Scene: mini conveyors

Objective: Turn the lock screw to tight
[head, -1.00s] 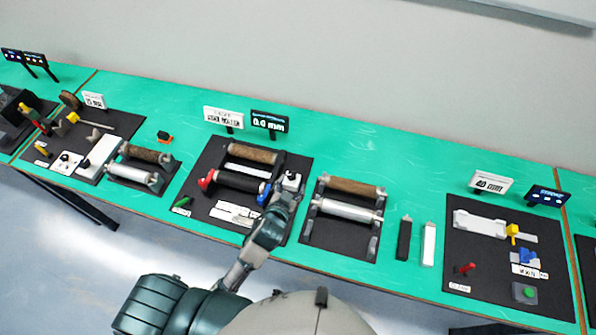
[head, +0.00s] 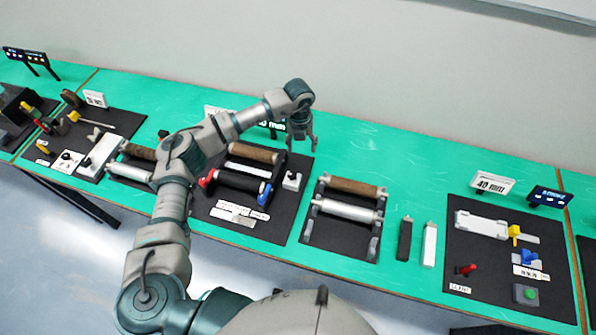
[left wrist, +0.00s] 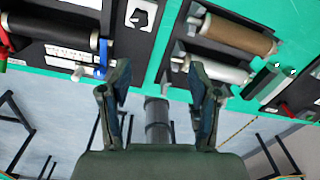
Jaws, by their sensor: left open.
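My left gripper (head: 303,143) points down above the back of the middle roller station, with its fingers apart and nothing between them. In the left wrist view its two fingers (left wrist: 160,95) are spread wide. The station's dark board (head: 270,228) carries a brown roller, a black roller (head: 240,182), a red end piece (head: 206,179), a blue end piece (head: 265,194) and a white block with a dark top (head: 292,181). The white block also shows in the left wrist view (left wrist: 140,14). Which part is the lock screw I cannot tell. My right gripper is not in view.
A second roller board (head: 340,237) lies just right, then a black bar (head: 405,240) and a white bar (head: 429,244). A board with yellow, blue, red and green parts (head: 455,228) is farther right. Signs (head: 492,183) stand along the back. Green table is bare at back centre.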

